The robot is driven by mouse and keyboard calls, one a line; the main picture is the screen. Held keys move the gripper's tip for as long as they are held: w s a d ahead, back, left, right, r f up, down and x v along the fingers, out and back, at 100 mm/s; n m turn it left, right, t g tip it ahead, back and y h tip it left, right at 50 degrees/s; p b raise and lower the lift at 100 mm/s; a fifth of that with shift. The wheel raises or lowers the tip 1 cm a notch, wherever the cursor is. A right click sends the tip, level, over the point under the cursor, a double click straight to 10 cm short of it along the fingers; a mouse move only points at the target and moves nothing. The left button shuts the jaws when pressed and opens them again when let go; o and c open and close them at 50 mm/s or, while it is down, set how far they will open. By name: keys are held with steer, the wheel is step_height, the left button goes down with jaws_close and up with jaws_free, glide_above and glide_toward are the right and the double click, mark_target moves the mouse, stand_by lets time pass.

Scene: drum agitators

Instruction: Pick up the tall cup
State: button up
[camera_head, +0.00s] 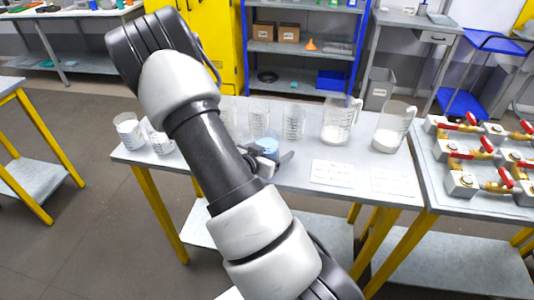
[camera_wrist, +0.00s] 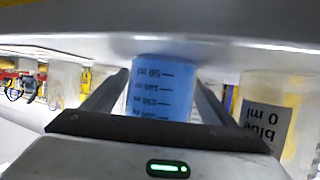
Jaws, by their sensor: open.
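Several clear graduated cups stand in a row on the grey table, some with white contents, such as one cup (camera_head: 293,122) right of my arm. I cannot tell for certain which is the tall cup. My gripper (camera_head: 275,160) is low over the table, partly hidden behind my arm. A blue graduated cup (camera_wrist: 163,92) stands between its open fingers in the wrist view, with a gap visible beside it. The wrist picture is upside down.
A labelled clear cup (camera_wrist: 285,110) stands close to the right finger in the wrist view. Two handled jugs, one nearer (camera_head: 337,126) and one further right (camera_head: 391,130), stand on the table. White sheets (camera_head: 332,173) lie at the front. Valves with red handles (camera_head: 480,150) fill the right table.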

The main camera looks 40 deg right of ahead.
steer(key=c, duration=1.4)
steer(key=shift+r, duration=0.25)
